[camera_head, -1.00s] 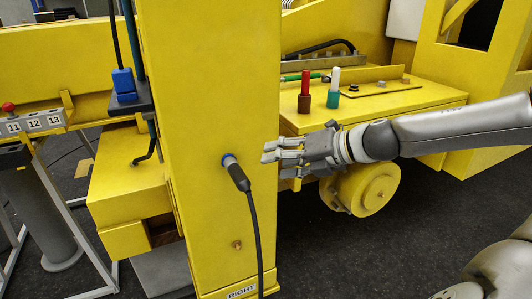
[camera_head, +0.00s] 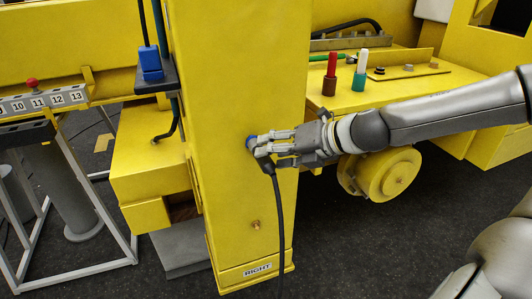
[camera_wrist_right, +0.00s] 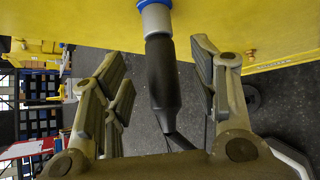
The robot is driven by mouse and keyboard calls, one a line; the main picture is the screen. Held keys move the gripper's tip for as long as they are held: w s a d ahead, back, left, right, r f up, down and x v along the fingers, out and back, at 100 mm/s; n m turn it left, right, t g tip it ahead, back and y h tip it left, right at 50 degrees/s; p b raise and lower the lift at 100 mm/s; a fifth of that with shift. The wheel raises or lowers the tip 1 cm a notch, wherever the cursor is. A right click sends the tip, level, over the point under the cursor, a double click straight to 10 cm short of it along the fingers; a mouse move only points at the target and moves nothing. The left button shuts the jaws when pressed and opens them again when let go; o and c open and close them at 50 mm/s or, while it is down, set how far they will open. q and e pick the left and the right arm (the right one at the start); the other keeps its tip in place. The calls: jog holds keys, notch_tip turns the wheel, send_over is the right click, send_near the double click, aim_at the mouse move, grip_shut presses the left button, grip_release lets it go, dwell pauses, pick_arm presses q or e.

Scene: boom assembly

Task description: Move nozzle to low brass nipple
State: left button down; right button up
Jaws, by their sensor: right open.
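The nozzle (camera_head: 267,164) is black with a hanging black hose, and sits at a blue-ringed fitting (camera_head: 250,142) on the yellow post. In the right wrist view the nozzle (camera_wrist_right: 161,80) lies between the spread fingers, with its grey collar at the blue ring. My right gripper (camera_head: 262,150) is open around the nozzle, with a gap to the fingers on both sides. The low brass nipple (camera_head: 256,225) is bare on the post below, above the RIGHT label. It also shows in the right wrist view (camera_wrist_right: 250,55). My left gripper is out of view.
The yellow post (camera_head: 225,90) stands in the middle. A red-and-brown handle (camera_head: 330,75) and a white-and-green one (camera_head: 360,72) stand on the yellow deck behind my right arm. A numbered rail (camera_head: 45,101) is at the left. The hose hangs freely down the post.

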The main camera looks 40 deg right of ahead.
jog(key=shift+x, duration=1.6)
jog(key=shift+c, duration=0.2)
grip_shut()
